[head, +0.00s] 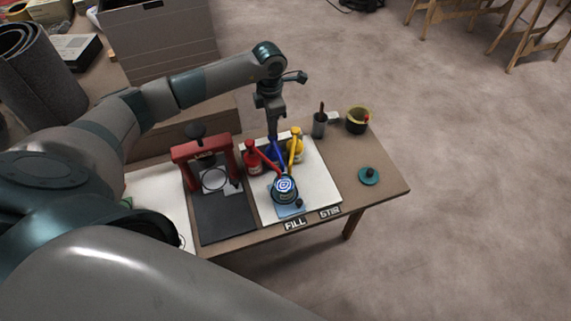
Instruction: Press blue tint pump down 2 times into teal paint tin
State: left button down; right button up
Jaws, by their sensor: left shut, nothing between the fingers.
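The teal paint tin (284,197) stands on a blue square at the front of a white board. A blue and white swirl shows at its open top. The blue tint pump (276,152) stands behind it, between a red pump (252,162) and a yellow pump (297,149). The spouts of the pumps lean in toward the tin. My left gripper (272,135) points down, shut and empty, right above the blue pump, and hides part of its top. Whether it touches the pump head I cannot tell. My right gripper is out of view.
A red press frame (202,149) stands left of the pumps on a dark mat. At the right are a grey cup (319,125), a dark pot with a yellow rim (357,120) and a teal lid (369,176). FILL and STIR labels mark the front edge.

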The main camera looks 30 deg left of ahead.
pick_arm(q)
jog(key=shift+f+b, duration=0.3)
jog(key=shift+f+b, duration=0.55)
jog(key=shift+f, duration=0.1)
jog(key=shift+s+a+f+b, duration=0.1)
jog(key=shift+a+f+b, duration=0.15)
jog(key=shift+f+b, duration=0.2)
jog(key=shift+s+a+f+b, duration=0.1)
jog(key=shift+a+f+b, duration=0.15)
jog(key=shift+f, duration=0.3)
jog(key=shift+r, duration=0.15)
jog(key=shift+r+p, duration=0.3)
jog(key=shift+r, duration=0.1)
jog(key=shift+w+d+r+p, duration=0.1)
jog(key=shift+d+r+p, duration=0.1)
jog(key=shift+r, duration=0.25)
jog(key=shift+w+d+r+p, duration=0.1)
jog(key=shift+d+r+p, duration=0.1)
jog(key=shift+r, duration=0.45)
